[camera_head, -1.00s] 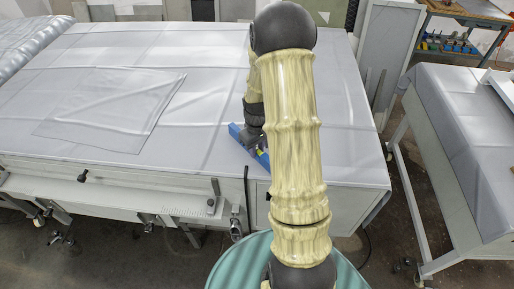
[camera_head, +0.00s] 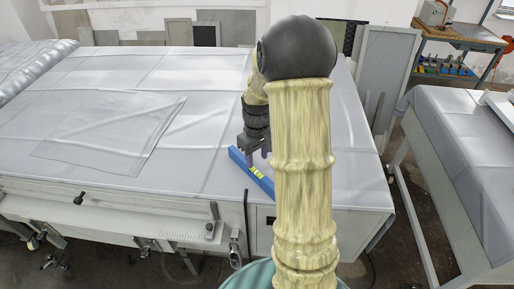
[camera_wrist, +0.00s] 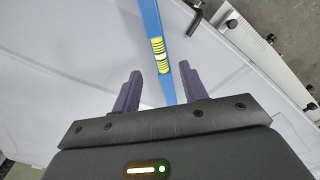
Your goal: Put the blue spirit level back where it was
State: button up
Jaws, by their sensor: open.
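The blue spirit level (camera_head: 244,166) lies on the grey sheet-covered table near its front edge, running diagonally. My arm hides its right end in the head view. My gripper (camera_head: 256,150) is just above and behind the level, pointing down. In the wrist view the level (camera_wrist: 151,22) with its yellow vial runs from the top edge down between the two fingers. My gripper (camera_wrist: 160,88) is open there, with one finger on each side of the level and a gap to both. I cannot tell how high the fingers are above it.
The covered table (camera_head: 205,130) has wide free room left of the level, with a clear plastic sheet (camera_head: 110,130) lying flat. Black clamps and fittings (camera_head: 80,198) line its front edge. A second covered table (camera_head: 465,150) stands at the right, across an aisle.

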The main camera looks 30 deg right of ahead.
aim_at(257, 172)
notch_tip(257, 172, up, 5)
jog(key=shift+f+b, duration=0.1)
jog(key=shift+b, duration=0.2)
dwell(0.4)
jog(key=s+a+m+t, duration=0.2)
jog(key=s+a, duration=1)
jog(key=a, duration=0.1)
jog(key=shift+s+a+f+t, duration=0.25)
jog(key=shift+a+f+t, duration=0.05)
jog(key=shift+f, duration=0.15)
jog(key=shift+b+x, duration=0.9)
